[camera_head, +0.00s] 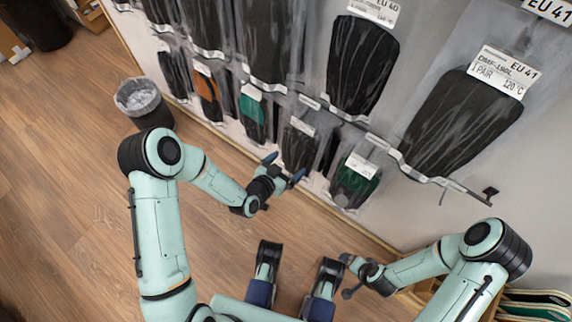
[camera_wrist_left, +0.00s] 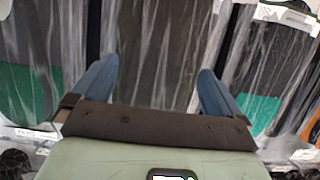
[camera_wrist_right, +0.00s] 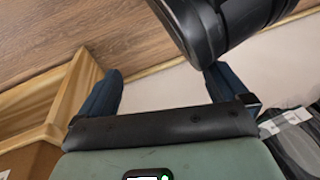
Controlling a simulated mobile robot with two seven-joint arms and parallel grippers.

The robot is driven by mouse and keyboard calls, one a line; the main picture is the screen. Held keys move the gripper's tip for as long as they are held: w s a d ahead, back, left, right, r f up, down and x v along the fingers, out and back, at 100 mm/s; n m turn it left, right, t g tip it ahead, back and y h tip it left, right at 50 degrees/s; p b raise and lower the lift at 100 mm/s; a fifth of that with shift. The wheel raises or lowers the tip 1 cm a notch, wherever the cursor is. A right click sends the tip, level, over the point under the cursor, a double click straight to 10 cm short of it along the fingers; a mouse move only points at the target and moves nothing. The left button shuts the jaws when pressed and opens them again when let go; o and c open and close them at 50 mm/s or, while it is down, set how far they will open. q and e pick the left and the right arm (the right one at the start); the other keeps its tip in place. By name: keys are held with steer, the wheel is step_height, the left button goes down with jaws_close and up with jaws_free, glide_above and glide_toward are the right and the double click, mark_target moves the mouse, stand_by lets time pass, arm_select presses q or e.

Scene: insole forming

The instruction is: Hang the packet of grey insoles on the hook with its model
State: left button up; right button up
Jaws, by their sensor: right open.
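Clear packets of dark grey insoles hang on the wall. One in the lower row (camera_head: 300,146) has a white label. Large grey ones labelled EU 40 (camera_head: 362,65) and EU 41 (camera_head: 460,122) hang above. I cannot tell which packet the task means. My left gripper (camera_head: 284,168) is open in front of the lower grey packet. In the left wrist view its fingers (camera_wrist_left: 156,85) stand apart before a grey packet (camera_wrist_left: 155,45); contact is unclear. My right gripper (camera_head: 347,276) is open and empty, low and away from the packets; it shows in the right wrist view (camera_wrist_right: 162,90).
Packets with green (camera_head: 253,115) (camera_head: 355,182) and orange (camera_head: 207,95) insoles flank the lower grey one. A dark bare hook (camera_head: 490,192) sticks out at the right. A bin (camera_head: 143,102) stands at the left. A wooden box (camera_wrist_right: 45,105) is near my right gripper.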

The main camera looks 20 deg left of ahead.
steer(key=shift+s, duration=0.1)
arm_select(q)
steer(key=shift+s+a+r, duration=0.1)
steer(key=shift+s, duration=0.1)
steer(key=p+v, duration=0.4)
steer(key=v, duration=0.9)
steer(key=shift+p, duration=0.35)
arm_select(e)
steer(key=s+a+r, duration=0.2)
steer(key=a+r, duration=0.1)
steer(key=r, duration=0.3)
steer(key=shift+s+n+g+y, duration=0.15)
steer(key=shift+n+g+y, duration=0.15)
steer(key=shift+y, duration=0.1)
